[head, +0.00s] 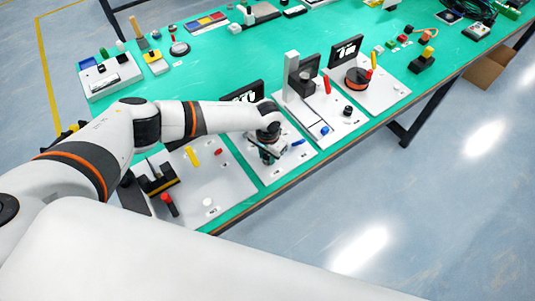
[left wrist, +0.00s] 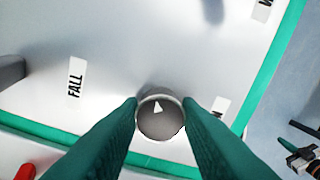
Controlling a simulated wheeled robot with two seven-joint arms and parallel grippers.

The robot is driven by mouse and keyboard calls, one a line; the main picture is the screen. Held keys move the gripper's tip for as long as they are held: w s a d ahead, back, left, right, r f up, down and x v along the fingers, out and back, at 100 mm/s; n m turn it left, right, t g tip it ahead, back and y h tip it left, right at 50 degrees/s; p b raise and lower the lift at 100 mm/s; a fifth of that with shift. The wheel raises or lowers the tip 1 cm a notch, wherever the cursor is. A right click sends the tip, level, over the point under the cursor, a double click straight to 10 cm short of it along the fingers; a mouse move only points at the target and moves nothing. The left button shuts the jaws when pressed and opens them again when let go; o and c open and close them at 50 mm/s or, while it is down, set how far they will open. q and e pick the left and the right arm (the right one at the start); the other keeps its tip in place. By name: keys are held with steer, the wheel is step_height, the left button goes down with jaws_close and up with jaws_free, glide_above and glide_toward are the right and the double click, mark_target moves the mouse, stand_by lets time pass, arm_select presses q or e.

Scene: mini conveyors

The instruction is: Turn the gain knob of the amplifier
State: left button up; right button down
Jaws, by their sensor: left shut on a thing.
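A grey round knob (left wrist: 160,122) with a white triangle mark on top stands on a pale panel (left wrist: 115,45) in the left wrist view. The triangle points up and slightly left in that picture. The green fingers of my left gripper (left wrist: 161,112) are shut on the knob's two sides. A label beside it is partly hidden by the right finger; only a final "N" shows. In the head view my left gripper (head: 267,151) reaches down over the white panel (head: 284,167) and hides the knob. My right gripper is not in view.
A white panel (head: 222,180) with yellow, red and black parts lies to the left. Another with a tall grey post (head: 291,75) stands close on the right.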

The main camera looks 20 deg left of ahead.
arm_select(q)
steer(key=m, duration=0.3)
steer(key=shift+m, duration=0.4)
steer(key=m, duration=0.4)
steer(key=shift+m, duration=0.3)
steer(key=m, duration=0.4)
steer(key=shift+b, duration=0.35)
steer(key=shift+r+m, duration=0.1)
steer(key=shift+m, duration=2.3)
steer(key=o, duration=1)
steer(key=shift+c, duration=0.2)
